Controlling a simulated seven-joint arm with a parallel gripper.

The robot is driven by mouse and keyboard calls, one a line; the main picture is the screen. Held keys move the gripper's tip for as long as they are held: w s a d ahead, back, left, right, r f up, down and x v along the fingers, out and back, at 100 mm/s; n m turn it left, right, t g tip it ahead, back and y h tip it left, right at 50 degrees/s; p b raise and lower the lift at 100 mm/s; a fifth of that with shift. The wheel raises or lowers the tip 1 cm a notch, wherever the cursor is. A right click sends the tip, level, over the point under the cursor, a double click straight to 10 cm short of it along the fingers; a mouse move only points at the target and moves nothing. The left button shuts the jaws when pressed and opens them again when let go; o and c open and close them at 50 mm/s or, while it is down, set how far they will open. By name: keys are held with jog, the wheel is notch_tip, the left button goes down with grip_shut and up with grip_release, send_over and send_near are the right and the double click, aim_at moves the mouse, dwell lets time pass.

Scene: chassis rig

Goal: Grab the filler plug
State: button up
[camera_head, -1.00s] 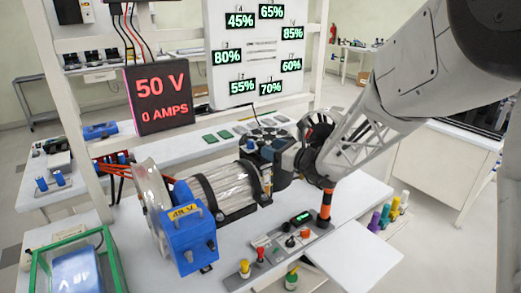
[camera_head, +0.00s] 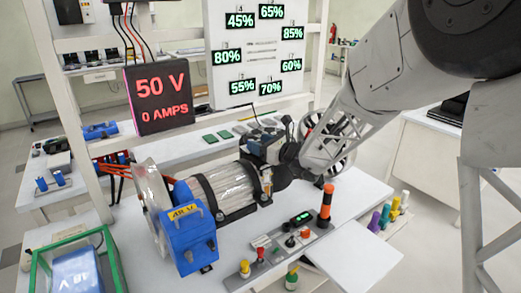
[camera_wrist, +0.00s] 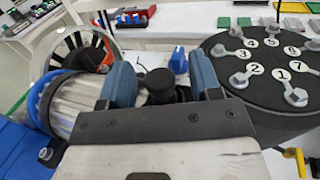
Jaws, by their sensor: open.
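A black round-topped knob (camera_wrist: 158,84), which looks like the filler plug, shows between my fingers in the wrist view. My gripper (camera_wrist: 162,80) is open, with one blue-padded finger on each side of the knob. I see a gap on the left; on the right, dark parts lie close to the finger, and I cannot tell whether they touch. In the head view my gripper (camera_head: 283,176) is dark and small at the right end of the clear ribbed cylinder (camera_head: 222,190). The plug cannot be made out there.
A black drum with numbered bolts (camera_wrist: 262,75) stands close on the right in the wrist view. A blue 48 V box (camera_head: 188,240) is at the cylinder's left end. A control panel with an orange-black post (camera_head: 326,205) lies in front. A white board (camera_head: 355,255) is bare.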

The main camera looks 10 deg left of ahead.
aim_at(261, 142)
jog(key=c, duration=1)
jog(key=shift+r, duration=0.1)
jog(key=shift+r, duration=4.95)
jog(key=shift+f, duration=0.1)
